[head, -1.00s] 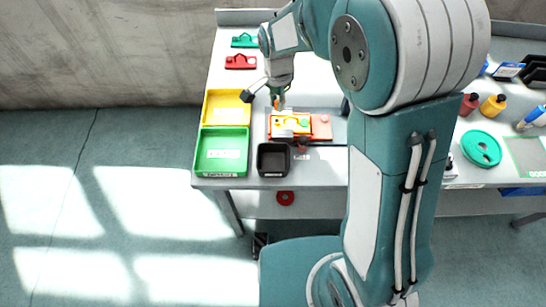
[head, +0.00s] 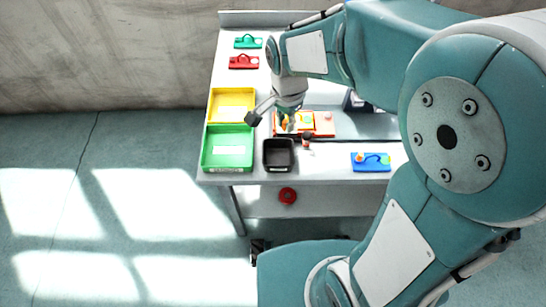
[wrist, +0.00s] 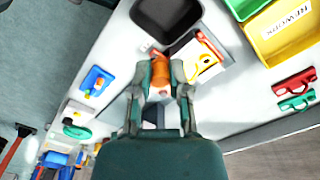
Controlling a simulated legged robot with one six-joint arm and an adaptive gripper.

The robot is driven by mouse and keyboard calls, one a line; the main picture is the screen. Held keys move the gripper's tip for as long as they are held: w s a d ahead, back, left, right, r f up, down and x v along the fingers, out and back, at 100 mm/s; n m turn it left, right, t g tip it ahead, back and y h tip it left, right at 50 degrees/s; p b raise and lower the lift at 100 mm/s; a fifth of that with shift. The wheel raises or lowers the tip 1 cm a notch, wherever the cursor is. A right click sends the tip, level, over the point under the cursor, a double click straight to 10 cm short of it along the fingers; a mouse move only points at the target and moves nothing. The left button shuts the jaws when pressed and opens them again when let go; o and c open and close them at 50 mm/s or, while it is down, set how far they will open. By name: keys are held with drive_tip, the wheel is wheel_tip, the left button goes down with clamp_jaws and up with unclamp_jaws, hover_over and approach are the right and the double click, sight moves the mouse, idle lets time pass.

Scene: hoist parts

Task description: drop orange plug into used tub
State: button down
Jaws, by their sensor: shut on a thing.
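My gripper (head: 286,124) is shut on the orange plug (wrist: 160,70), which shows between the two fingertips in the wrist view. The gripper (wrist: 160,84) points down over the bench, beside the yellow part on the orange-red plate. A black open tub (head: 279,156) stands at the bench's front edge, nearer the camera than the gripper in the head view. In the wrist view the black tub (wrist: 167,18) is ahead of the fingertips and looks empty. The plug is outside it. I cannot read a label on it.
A green tub (head: 227,146) and a yellow tub (head: 232,104) marked REWORK stand left of the black tub. The yellow part (wrist: 206,62) and a small reddish piece (head: 306,139) are close by. A blue part (head: 371,161) lies to the right.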

drive_tip(key=shift+d+f, duration=0.15)
drive_tip(key=shift+f, duration=0.25)
wheel_tip(320, 180, down, 5)
drive_tip(key=c, duration=0.5)
unclamp_jaws()
drive_tip(key=shift+c, duration=0.2)
wheel_tip(320, 180, up, 12)
drive_tip(key=shift+w+f, duration=0.1)
